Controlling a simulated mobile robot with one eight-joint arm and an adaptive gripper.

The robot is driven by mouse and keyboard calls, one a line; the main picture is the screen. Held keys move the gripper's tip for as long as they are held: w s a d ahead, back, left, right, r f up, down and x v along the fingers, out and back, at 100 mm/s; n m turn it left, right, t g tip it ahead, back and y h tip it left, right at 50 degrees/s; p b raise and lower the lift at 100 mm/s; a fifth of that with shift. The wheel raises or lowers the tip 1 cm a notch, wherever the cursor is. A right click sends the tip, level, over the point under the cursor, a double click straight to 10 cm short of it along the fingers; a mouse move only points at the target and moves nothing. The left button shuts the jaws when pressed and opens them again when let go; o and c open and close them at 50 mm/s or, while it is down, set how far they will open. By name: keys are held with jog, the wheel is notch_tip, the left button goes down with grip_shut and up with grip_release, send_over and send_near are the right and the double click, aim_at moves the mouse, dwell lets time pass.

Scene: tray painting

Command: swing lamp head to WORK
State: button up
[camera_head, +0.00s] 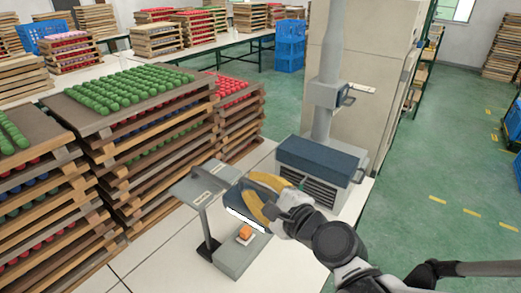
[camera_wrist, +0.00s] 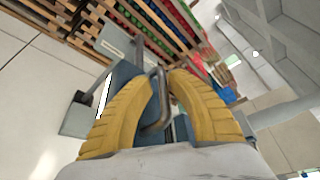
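The lamp (camera_head: 205,190) stands on the white table, with a light grey top plate on a dark post; two small labels sit on the plate, too small to read. Its blue-grey head carries a bright white light strip (camera_head: 247,219) above the grey base. The head (camera_wrist: 124,74) also shows in the wrist view, with a bent metal handle (camera_wrist: 161,95) on it. My gripper (camera_head: 247,184) has yellow fingers at the head. In the wrist view, the fingertips (camera_wrist: 160,77) close in on both sides of the handle; it looks held between them. The fingers hide part of the head.
A blue-grey machine (camera_head: 318,158) with a column stands close behind my gripper. Stacked wooden trays with green balls (camera_head: 130,88) fill the left. The table front is clear.

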jog(key=shift+d, duration=0.1)
jog(key=v, duration=1.2)
dwell(0.6)
jog(key=s+d+f+n+g+h+b, duration=0.1)
jog(key=d+f+n+g+h+b, duration=0.1)
jog(key=d+f+n+h+b, duration=0.2)
jog(key=s+d+f+n+g+h+b, duration=0.2)
jog(key=d+f+n+h+b, duration=0.3)
jog(key=d+f+n, duration=0.6)
jog(key=shift+d+f+n+g+b, duration=0.25)
jog(key=shift+f+n+g+b, duration=0.1)
jog(key=shift+f+n+g, duration=0.45)
